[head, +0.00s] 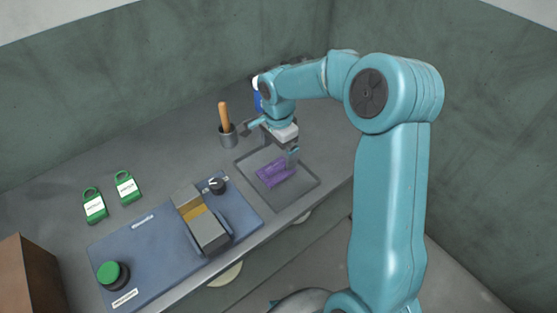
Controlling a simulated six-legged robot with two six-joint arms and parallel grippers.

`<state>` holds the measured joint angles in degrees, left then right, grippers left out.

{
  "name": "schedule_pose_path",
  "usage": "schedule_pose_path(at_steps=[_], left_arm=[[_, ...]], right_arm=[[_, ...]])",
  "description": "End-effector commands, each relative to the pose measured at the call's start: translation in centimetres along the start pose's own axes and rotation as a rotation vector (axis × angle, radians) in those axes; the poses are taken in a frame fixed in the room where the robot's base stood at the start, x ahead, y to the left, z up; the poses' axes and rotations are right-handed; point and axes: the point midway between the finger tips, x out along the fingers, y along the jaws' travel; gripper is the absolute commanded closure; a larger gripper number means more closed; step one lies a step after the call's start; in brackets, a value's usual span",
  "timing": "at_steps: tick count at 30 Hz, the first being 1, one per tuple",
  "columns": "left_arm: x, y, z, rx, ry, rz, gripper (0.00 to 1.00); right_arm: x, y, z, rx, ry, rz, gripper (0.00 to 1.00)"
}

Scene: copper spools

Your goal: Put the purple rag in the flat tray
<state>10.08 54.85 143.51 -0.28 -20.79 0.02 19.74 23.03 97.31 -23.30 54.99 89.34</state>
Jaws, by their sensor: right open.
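The purple rag (273,174) lies in the flat tray (307,187), a shallow dark grey tray near the right end of the counter. My right gripper (272,143) is above the tray at its far side, just behind and above the rag. Its jaws are open, with one finger to the left and one near the rag's right end. Whether that finger touches the rag cannot be told. My left gripper is not in view.
Left of the tray is a blue panel (150,248) with a green button (110,273), a black knob (217,185) and a grey block device (209,232). Two green padlocks (126,187) lie behind it. A cup (228,137) with a wooden-handled tool and a blue bottle (258,101) stand close behind the tray.

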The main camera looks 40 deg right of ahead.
Motion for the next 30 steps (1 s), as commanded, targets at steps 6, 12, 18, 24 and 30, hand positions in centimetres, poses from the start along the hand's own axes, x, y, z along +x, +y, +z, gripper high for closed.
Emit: schedule_pose_path(at_steps=[6,12,18,24,30], left_arm=[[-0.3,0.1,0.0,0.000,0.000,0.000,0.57],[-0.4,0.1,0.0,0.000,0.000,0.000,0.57],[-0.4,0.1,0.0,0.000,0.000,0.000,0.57],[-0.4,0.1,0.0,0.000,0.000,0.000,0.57],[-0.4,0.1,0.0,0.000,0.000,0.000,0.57]], right_arm=[[-4.3,-0.1,0.0,0.001,0.000,-0.003,0.01],[-5.6,0.0,0.0,-0.001,-0.001,0.001,0.01],[-5.7,0.0,0.0,0.000,-0.001,0.001,0.01],[-5.7,0.0,0.0,0.000,-0.001,0.001,0.01],[-5.6,0.0,0.0,0.000,-0.001,0.001,0.01]])
